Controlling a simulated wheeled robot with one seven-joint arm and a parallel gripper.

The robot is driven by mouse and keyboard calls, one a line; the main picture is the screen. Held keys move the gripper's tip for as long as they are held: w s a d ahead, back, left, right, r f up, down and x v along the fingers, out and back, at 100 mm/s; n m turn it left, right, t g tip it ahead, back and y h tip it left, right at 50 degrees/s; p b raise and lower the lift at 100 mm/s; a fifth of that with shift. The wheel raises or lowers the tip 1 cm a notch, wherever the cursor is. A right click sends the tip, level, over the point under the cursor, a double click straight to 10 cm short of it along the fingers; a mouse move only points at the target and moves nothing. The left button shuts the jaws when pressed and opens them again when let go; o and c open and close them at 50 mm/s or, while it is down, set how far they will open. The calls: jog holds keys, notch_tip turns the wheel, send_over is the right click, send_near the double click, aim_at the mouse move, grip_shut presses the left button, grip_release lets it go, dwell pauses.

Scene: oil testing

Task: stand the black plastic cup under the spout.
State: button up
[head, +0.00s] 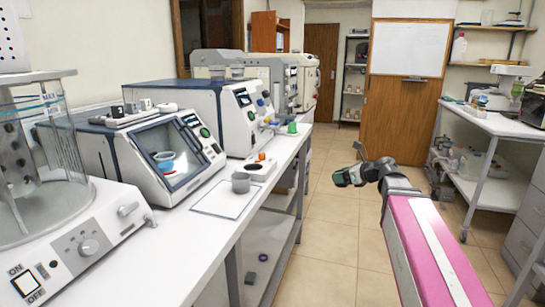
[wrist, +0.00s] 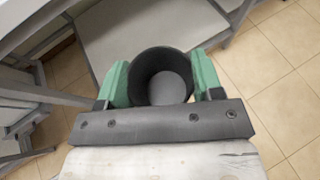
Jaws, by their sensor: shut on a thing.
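My gripper (head: 350,176) is over the aisle floor, to the right of the bench and apart from it. In the wrist view my gripper (wrist: 160,68) has its two green fingers closed on opposite sides of the black plastic cup (wrist: 160,62). The cup's open mouth faces the camera and its inside looks empty. In the head view the cup is hard to tell from the gripper. A small spout-like fitting (head: 269,124) juts from the front of the second white machine (head: 228,112) on the bench; I cannot tell for sure that it is the spout.
The white bench (head: 190,245) runs along the left. A grey cup (head: 240,182) stands at the white mat (head: 222,203). A green cup (head: 292,128) and a small orange thing (head: 261,156) are near the bench edge. The tiled aisle (head: 325,240) is clear. A shelved table (head: 490,122) stands right.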

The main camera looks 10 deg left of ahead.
jog(key=a+r, duration=0.8)
jog(key=a, duration=0.4)
jog(key=shift+n+y, duration=0.3)
jog(key=shift+y, duration=0.1)
jog(key=w+a, duration=0.2)
jog(key=a, duration=0.2)
jog(key=w+a, duration=0.2)
jog(key=a, duration=0.2)
jog(key=w+a, duration=0.2)
jog(key=a, duration=0.2)
jog(key=shift+w+r, duration=0.15)
jog(key=shift+w, duration=0.15)
jog(key=shift+w+a, duration=0.3)
jog(key=shift+a, duration=0.3)
jog(key=a, duration=0.1)
jog(key=w+a, duration=0.1)
jog(key=a, duration=0.1)
jog(key=shift+w+a, duration=0.1)
jog(key=shift+w, duration=0.25)
jog(key=shift+s+f+g, duration=0.1)
jog(key=shift+f+g, duration=0.2)
jog(key=shift+f, duration=0.45)
jog(key=shift+f, duration=0.15)
jog(key=o, duration=1)
